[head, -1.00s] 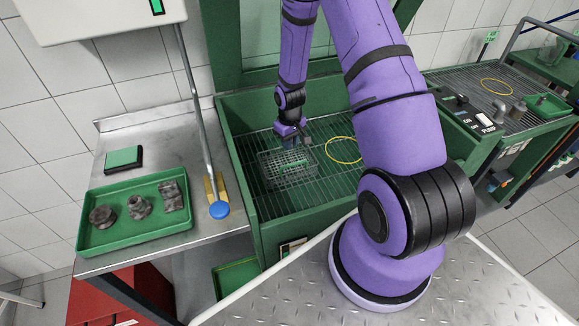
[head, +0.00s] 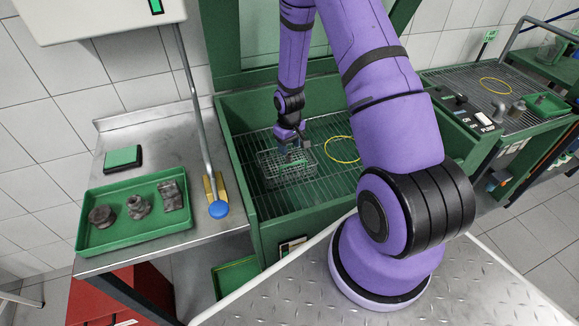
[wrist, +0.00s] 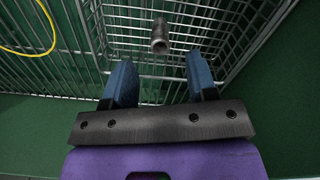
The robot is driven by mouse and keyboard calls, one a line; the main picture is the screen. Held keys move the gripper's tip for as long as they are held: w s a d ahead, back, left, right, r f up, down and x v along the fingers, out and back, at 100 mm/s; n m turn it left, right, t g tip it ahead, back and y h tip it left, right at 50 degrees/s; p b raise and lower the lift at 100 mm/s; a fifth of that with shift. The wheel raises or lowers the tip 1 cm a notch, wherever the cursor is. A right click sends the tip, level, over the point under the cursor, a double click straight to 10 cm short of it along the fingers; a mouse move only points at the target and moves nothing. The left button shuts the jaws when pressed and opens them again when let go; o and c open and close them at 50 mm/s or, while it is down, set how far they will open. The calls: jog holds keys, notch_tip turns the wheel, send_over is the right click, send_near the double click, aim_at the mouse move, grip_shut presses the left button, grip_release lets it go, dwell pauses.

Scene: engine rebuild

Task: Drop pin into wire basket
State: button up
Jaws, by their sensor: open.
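The wire basket (head: 272,179) stands on the grate of the green washing bay; its wire mesh (wrist: 117,22) fills the upper middle of the wrist view. The pin (wrist: 160,37), a short grey cylinder, shows against the basket mesh, beyond my fingertips and apart from them. I cannot tell whether it rests on the basket floor. My gripper (wrist: 160,64) has its two blue fingers spread with nothing between them. In the head view my gripper (head: 292,147) is over the basket. The pin cannot be made out in the head view.
A yellow ring (head: 342,150) lies on the grate (head: 322,192) right of the basket. The bay's green walls (head: 238,182) surround it. A green tray (head: 120,237) with several dark metal parts sits on the left steel bench, beside a blue-knobbed lever (head: 219,209).

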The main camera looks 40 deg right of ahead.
notch_tip(320, 180, up, 11)
dwell(0.5)
dwell(0.4)
jog(key=s+a+r+t, duration=0.1)
jog(key=s+a+r, duration=0.2)
jog(key=r, duration=0.9)
jog(key=s+a+r+t, duration=0.1)
jog(key=s+a+r, duration=0.2)
jog(key=r, duration=0.8)
jog(key=s+a+r+t, duration=0.1)
jog(key=s+a+r, duration=0.2)
jog(key=s+r, duration=0.4)
jog(key=s+a+r+t, duration=0.2)
jog(key=s+a+r, duration=0.2)
jog(key=s, duration=0.9)
notch_tip(320, 180, up, 3)
jog(key=shift+s+f+m, duration=0.15)
jog(key=shift+s+m, duration=0.1)
jog(key=shift+m, duration=0.05)
